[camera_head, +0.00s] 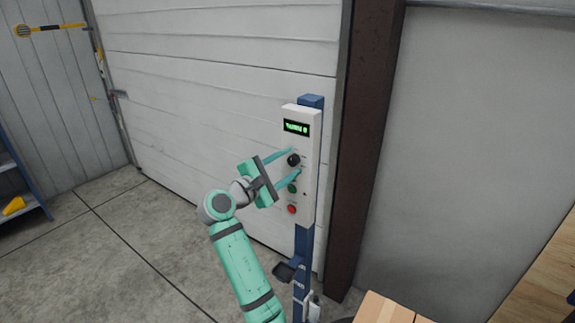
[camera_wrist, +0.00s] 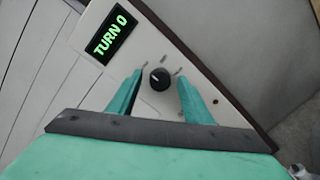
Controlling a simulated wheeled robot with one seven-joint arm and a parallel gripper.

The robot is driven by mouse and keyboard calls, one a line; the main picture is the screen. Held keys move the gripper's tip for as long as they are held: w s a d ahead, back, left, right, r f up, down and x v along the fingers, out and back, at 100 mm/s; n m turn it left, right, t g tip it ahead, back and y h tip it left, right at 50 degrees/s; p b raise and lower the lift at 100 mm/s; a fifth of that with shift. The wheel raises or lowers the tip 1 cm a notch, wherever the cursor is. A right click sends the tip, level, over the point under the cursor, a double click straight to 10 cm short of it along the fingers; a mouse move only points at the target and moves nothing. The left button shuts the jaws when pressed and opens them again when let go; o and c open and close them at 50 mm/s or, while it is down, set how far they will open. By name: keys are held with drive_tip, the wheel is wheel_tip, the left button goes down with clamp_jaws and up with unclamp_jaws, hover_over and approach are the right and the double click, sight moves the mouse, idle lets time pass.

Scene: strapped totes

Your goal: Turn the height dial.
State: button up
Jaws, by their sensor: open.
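The height dial (camera_head: 293,160) is a round black knob on a white control panel (camera_head: 309,135) fixed to a blue post. In the wrist view the dial (camera_wrist: 159,78) has a pale pointer mark and sits between my two fingers. My gripper (camera_head: 297,160) is open, with one teal finger to each side of the dial; in the wrist view (camera_wrist: 158,88) a gap shows on both sides. Whether the fingertips reach the panel face I cannot tell. The display (camera_wrist: 111,35) above the dial reads "TURN 0" in green.
Below the dial are a green button (camera_head: 292,188) and a red button (camera_head: 291,209). Behind the post is a white sectional door (camera_head: 210,70), with a brown steel column (camera_head: 365,140) to the right. A cardboard box (camera_head: 385,308) is at the bottom.

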drive_tip(key=c, duration=1.1)
drive_tip(key=shift+o, duration=0.2)
